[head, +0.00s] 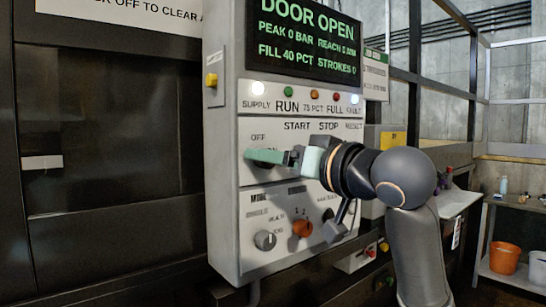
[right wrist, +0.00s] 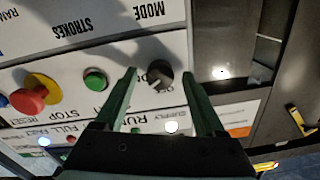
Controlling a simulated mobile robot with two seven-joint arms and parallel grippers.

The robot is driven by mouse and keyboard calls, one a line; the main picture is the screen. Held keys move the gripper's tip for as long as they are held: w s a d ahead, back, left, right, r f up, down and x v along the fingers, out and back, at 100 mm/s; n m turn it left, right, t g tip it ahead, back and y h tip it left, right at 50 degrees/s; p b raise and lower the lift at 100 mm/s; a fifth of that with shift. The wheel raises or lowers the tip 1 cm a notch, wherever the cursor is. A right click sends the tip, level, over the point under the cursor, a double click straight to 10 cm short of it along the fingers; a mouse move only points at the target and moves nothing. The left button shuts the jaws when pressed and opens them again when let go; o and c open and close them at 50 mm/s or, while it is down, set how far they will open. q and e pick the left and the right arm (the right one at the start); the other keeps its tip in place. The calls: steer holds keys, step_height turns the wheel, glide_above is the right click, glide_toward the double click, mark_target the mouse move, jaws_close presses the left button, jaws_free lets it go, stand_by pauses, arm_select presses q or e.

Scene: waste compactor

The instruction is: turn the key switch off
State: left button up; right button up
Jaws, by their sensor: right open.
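The key switch is a round black knob (right wrist: 160,75) on the grey control panel (head: 225,190), and it shows in the right wrist view between the fingertips of my right gripper (right wrist: 159,76). The fingers are open, one on each side of the knob; I cannot tell whether either touches it. In the head view my right gripper (head: 268,157) lies in front of the panel just below the OFF label (head: 258,137) and hides the switch. The switch's exact angle is hard to read. My left gripper is not in view.
In the right wrist view a green button (right wrist: 95,80) and a red mushroom button (right wrist: 29,98) on a yellow base sit beside the switch. The display (head: 308,35) reads DOOR OPEN.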

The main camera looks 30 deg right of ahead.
steer(key=shift+w, duration=0.2)
steer(key=shift+c, duration=0.2)
jaws_close()
stand_by(0.4)
